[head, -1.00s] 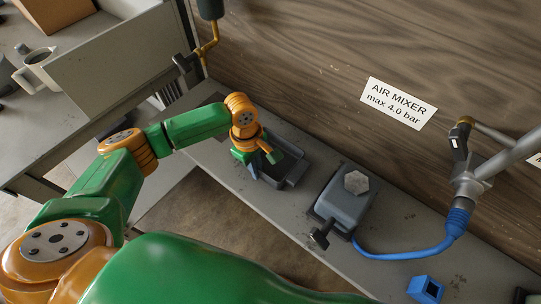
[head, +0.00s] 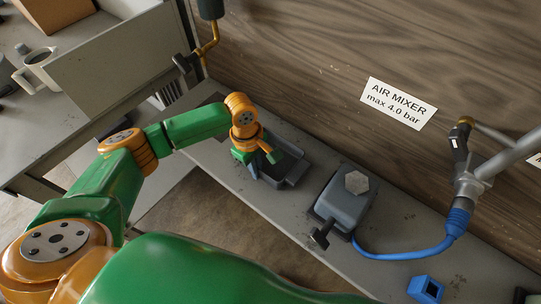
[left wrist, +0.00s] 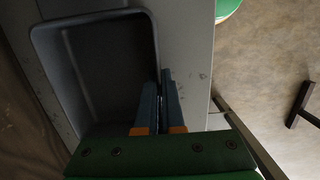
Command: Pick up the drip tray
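The drip tray (head: 293,178) is a grey, open, shallow box on the grey bench beside the wooden wall. My left gripper (head: 270,157) is over its left part in the head view, with the fingers mostly hidden there. In the left wrist view, the tray (left wrist: 108,55) fills the upper left. The two blue-grey fingers (left wrist: 160,88) stand on either side of its right wall, close together with only a thin gap, and look shut on that wall. The tray looks to be still resting on the bench. My right gripper is in neither view.
A grey box with a hexagonal knob (head: 345,202) stands just right of the tray, joined to a blue hose (head: 408,252). A blue block (head: 426,289) lies at the lower right. The wooden wall (head: 310,60) rises behind. A mug (head: 40,68) stands at the upper left.

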